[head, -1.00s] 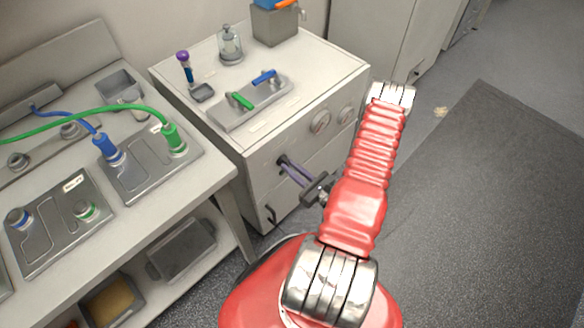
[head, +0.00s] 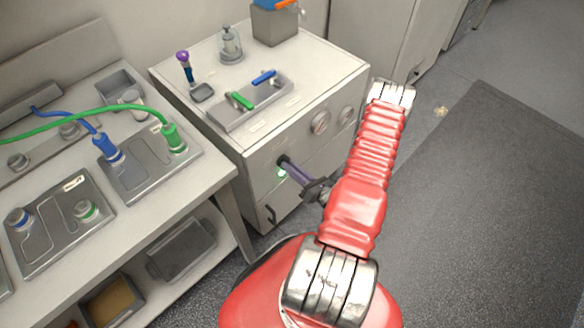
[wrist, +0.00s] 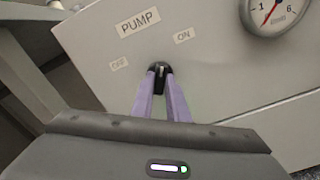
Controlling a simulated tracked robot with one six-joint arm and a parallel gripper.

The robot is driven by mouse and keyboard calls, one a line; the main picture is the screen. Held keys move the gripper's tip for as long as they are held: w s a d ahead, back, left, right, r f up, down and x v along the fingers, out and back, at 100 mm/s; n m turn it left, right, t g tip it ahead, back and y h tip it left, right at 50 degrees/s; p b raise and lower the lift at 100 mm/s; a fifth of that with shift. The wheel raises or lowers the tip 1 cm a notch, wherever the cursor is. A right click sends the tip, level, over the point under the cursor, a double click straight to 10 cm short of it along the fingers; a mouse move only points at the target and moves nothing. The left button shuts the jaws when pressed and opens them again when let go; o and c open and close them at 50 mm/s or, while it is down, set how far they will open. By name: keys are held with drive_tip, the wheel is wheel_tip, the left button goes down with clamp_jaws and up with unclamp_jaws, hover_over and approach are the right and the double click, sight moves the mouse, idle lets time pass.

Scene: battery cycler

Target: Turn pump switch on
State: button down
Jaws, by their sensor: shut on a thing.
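The pump switch is a small black knob (wrist: 160,72) on the white cabinet's front, below the PUMP label (wrist: 139,22). The OFF label (wrist: 119,64) is to its left and the ON label (wrist: 184,36) to its right. My gripper (wrist: 161,92) is shut on the knob, with a purple finger on either side. The knob's pale mark points up in the wrist view, which leans toward the ON side of the tilted panel. In the head view, my gripper (head: 288,164) reaches the cabinet front. A green lamp (head: 282,174) glows just below the fingertips.
The white cabinet (head: 340,80) carries a tray (head: 225,115) with green and blue handles, and a glass jar (head: 230,45). A bench (head: 215,175) with hoses stands left. Open floor lies right.

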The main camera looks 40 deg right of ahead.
drive_tip(key=c, duration=1.7)
unclamp_jaws()
drive_tip(key=shift+s, duration=0.1)
drive_tip(key=shift+s+d, duration=0.2)
drive_tip(key=shift+s, duration=6.65)
drive_tip(key=shift+f, duration=0.1)
